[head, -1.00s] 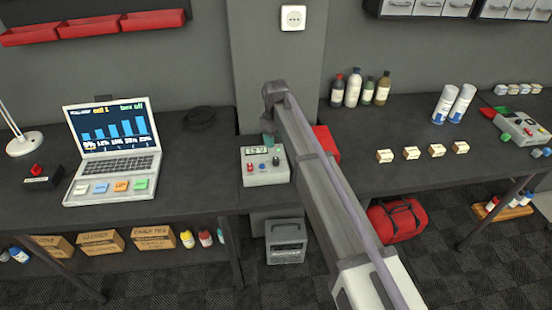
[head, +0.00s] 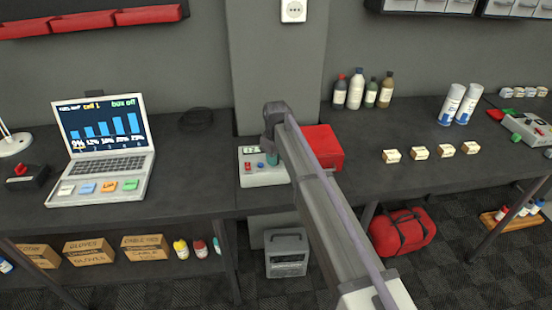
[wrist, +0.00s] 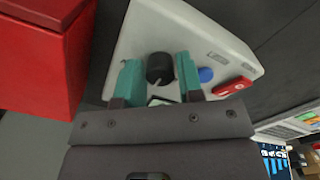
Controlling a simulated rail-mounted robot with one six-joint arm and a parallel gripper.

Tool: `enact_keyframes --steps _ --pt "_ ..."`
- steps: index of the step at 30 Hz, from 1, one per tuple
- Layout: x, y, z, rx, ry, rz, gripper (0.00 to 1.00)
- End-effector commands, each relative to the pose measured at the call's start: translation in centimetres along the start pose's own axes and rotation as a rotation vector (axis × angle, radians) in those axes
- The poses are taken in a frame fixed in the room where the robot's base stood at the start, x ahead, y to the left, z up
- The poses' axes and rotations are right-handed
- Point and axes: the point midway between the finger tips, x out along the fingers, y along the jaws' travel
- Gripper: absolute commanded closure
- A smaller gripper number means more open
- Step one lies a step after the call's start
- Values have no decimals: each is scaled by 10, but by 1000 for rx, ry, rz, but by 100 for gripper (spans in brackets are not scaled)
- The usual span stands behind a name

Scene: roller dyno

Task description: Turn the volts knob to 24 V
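The power supply, a white box with a small display, stands on the bench in the head view (head: 262,180) and fills the wrist view's upper middle (wrist: 150,30). A black round knob (wrist: 160,68) with a light pointer line sits on its panel; I take it as the volts knob. My gripper (wrist: 160,77) has two teal fingers, one on each side of this knob, with small gaps visible, so it looks open. In the head view my gripper (head: 271,158) covers the knob. The knob's scale and display reading are not legible.
On the panel beside the knob are a blue round button (wrist: 206,75) and a red switch (wrist: 233,87). A red box (head: 322,147) stands close to the right of the power supply.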

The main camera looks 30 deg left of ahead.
Motion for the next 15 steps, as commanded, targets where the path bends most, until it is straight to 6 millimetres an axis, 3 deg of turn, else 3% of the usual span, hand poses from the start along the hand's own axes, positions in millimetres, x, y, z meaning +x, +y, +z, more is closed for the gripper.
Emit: enact_keyframes --steps 9,15 --pt "0 0 0 0 0 0 96" --pt "0 0 0 12 0 0 96"
